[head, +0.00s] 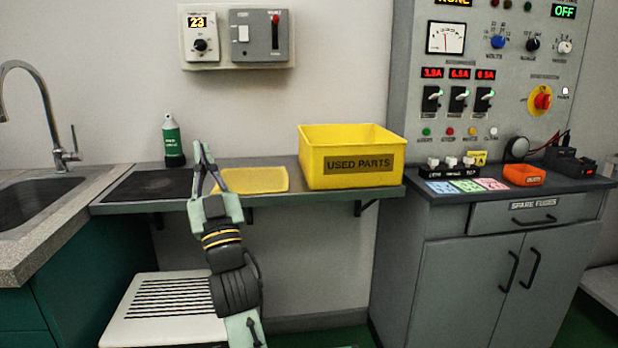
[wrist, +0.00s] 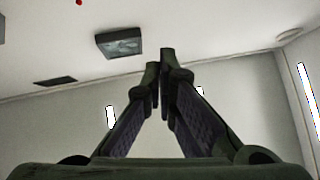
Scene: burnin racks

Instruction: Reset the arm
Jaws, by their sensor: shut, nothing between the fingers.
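My gripper (head: 203,153) is raised in front of the wall shelf in the head view, its fingers pointing up and their tips together. The fingers stand between the green bottle and the yellow tray in the picture. In the wrist view my gripper (wrist: 160,66) shows shut and empty, its tips meeting against the wall and ceiling. My arm rises from the bottom of the head view and hides part of the shelf's front edge.
The shelf (head: 280,203) holds a green bottle (head: 173,142), a black mat (head: 150,186), a yellow tray (head: 255,180) and a yellow "USED PARTS" bin (head: 350,140). A sink (head: 30,205) is left; a grey control cabinet (head: 460,270) is right. A slatted white unit (head: 150,310) stands below.

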